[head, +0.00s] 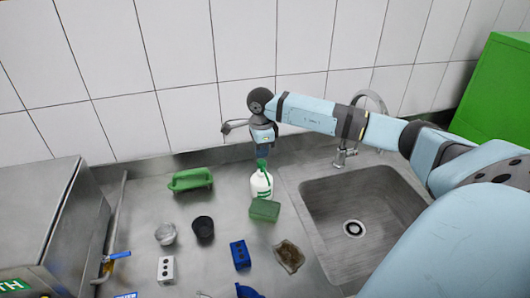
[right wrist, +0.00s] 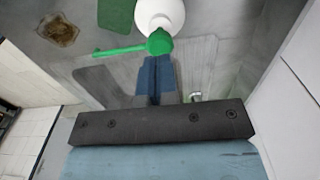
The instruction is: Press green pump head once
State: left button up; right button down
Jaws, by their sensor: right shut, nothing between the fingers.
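A white bottle (head: 261,186) with a green pump head (head: 262,165) stands upright on the steel counter, left of the sink. In the right wrist view the green pump head (right wrist: 159,42) shows with its long nozzle pointing left, above the white bottle (right wrist: 162,14). My right gripper (head: 262,154) is shut and empty, pointing down right over the pump head. In the right wrist view the blue fingertips (right wrist: 156,60) are together just at the pump head's edge; I cannot tell whether they touch it. My left gripper is not in view.
A green sponge (head: 264,210) lies in front of the bottle. The sink (head: 312,200) with its faucet (head: 345,152) is at right. A green brush-like item (head: 190,179), dark cup (head: 203,228), blue block (head: 240,254) and brown patch (head: 289,256) are on the counter. The tiled wall is behind.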

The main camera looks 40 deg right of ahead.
aim_at(262, 162)
jog(key=shift+f, duration=0.2)
jog(key=shift+f+b, duration=1.45)
jog(key=shift+f, duration=0.35)
jog(key=shift+r, duration=0.15)
jog(key=shift+r+p, duration=0.9)
jog(key=shift+r, duration=0.85)
notch_tip(262, 162, up, 6)
jog(key=p, duration=0.2)
jog(key=shift+p, duration=0.4)
